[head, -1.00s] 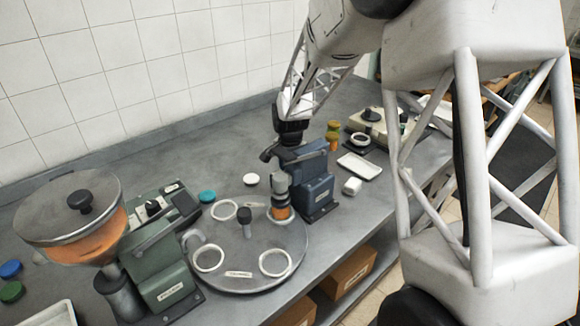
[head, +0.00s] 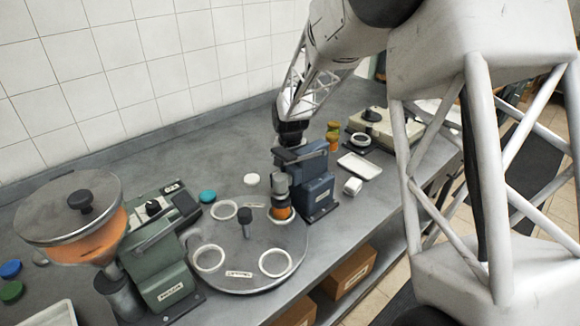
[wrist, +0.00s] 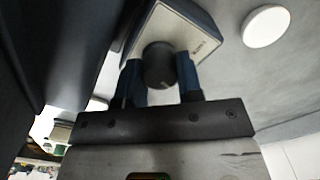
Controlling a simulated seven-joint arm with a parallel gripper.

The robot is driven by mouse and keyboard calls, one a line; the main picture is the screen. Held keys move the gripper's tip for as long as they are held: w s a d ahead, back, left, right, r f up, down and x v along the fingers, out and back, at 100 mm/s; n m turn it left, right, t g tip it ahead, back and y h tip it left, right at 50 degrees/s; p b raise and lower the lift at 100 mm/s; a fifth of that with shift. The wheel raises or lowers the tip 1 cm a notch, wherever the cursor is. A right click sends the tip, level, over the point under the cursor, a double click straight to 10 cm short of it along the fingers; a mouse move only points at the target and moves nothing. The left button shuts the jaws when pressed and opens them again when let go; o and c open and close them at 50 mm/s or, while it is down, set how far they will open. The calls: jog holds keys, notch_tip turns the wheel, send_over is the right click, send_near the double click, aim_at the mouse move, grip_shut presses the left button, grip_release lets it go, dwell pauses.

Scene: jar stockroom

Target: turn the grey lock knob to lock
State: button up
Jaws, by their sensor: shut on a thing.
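The grey lock knob (wrist: 158,66) shows in the wrist view as a dark round knob on a pale labelled panel (wrist: 196,32). My gripper (wrist: 160,80) has its two blue fingers on either side of the knob, shut on it. In the head view my wrist comes down behind the blue machine (head: 318,182); the knob and the fingertips are hidden there. Which way the knob points cannot be told.
A round turntable (head: 240,282) with white rings and an orange-filled jar (head: 282,212) stands in front of the blue machine. A white lid (head: 251,179) lies nearby; it also shows in the wrist view (wrist: 266,26). A green machine (head: 160,265) stands at left.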

jog(key=o, duration=0.9)
jog(key=shift+m, duration=0.4)
jog(key=shift+d+m, duration=0.1)
jog(key=shift+m, duration=2.5)
notch_tip(320, 180, up, 8)
jog(key=shift+f, duration=0.15)
jog(key=s+a+r+n+t, duration=0.2)
jog(key=s+a+r+n, duration=0.1)
jog(key=s+a+r, duration=0.7)
jog(key=shift+n, duration=0.7)
jog(key=shift+s+d+r, duration=0.7)
jog(key=shift+s+d, duration=1.35)
jog(key=shift+d, duration=0.8)
jog(key=shift+s+d+r, duration=0.7)
jog(key=shift+s+d, duration=1.35)
jog(key=shift+d, duration=0.75)
jog(key=shift+s+d+r, duration=0.7)
jog(key=shift+s+d, duration=1.35)
jog(key=shift+d, duration=0.8)
